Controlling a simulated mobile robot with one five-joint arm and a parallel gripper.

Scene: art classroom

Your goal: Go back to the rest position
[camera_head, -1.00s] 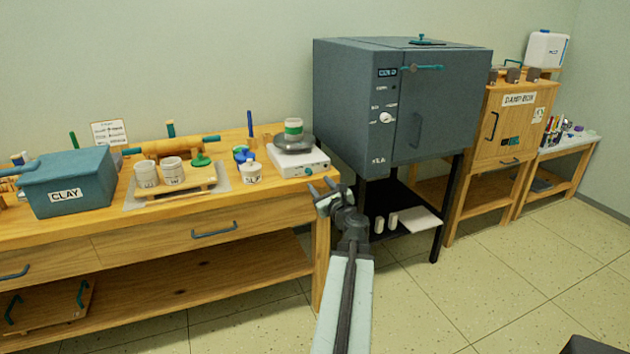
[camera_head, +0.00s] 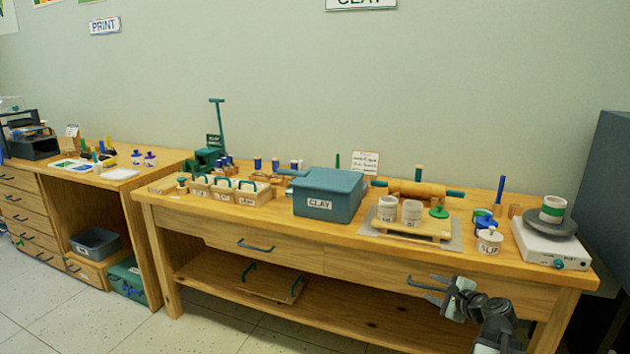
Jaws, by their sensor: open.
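My gripper (camera_head: 432,285) is at the lower right of the head view, in front of the clay table's drawer front. Its jaws are open and I see nothing between them. Part of my arm shows below and to the right of it, cut off by the frame's bottom edge. No marked rest position shows in this view.
The wooden clay table (camera_head: 330,232) spans the middle, bearing a blue CLAY box (camera_head: 335,185), cups, a rolling pin (camera_head: 415,189) and a white wheel (camera_head: 545,245). A dark kiln (camera_head: 612,190) stands at right. Open floor (camera_head: 60,320) lies at lower left.

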